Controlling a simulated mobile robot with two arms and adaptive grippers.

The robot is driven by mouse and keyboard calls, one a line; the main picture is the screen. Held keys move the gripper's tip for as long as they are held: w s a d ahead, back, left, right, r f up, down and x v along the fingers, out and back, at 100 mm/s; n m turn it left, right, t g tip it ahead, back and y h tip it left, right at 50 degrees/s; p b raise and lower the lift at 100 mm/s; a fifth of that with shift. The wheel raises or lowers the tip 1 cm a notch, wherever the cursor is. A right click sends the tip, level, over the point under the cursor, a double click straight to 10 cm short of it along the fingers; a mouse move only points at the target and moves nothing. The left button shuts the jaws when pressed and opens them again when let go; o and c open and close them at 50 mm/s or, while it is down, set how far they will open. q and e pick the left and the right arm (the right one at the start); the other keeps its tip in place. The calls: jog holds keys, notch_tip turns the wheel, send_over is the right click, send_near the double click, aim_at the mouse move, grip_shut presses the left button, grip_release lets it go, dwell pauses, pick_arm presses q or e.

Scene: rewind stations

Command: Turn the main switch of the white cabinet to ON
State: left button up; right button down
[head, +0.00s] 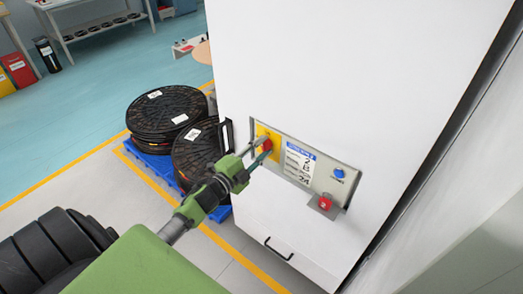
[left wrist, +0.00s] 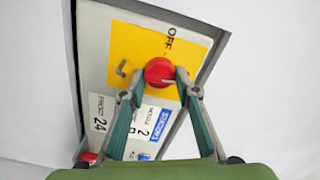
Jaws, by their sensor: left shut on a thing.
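The white cabinet (head: 350,80) fills the right of the head view, with a grey control panel (head: 312,190) set in its front. Its main switch is a red round knob (left wrist: 159,71) on a yellow plate (left wrist: 140,42). The word OFF is printed beside the knob in the left wrist view; no ON mark is readable. My left gripper (head: 260,150) is at the panel, its two fingers closed on either side of the red knob. The fingers cover part of the knob. My right gripper is in neither view.
The panel also has a label sheet (head: 298,163), a blue button (head: 339,173) and a red button (head: 325,203). A handle (head: 279,250) is low on the cabinet. Black reels (head: 165,108) on a blue pallet (head: 150,165) stand close left. Open floor (head: 60,140) lies beyond.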

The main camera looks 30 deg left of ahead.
pick_arm(q)
jog(key=shift+m, duration=0.7)
jog(key=o, duration=1.1)
jog(key=shift+d, duration=0.1)
jog(key=shift+c, duration=0.2)
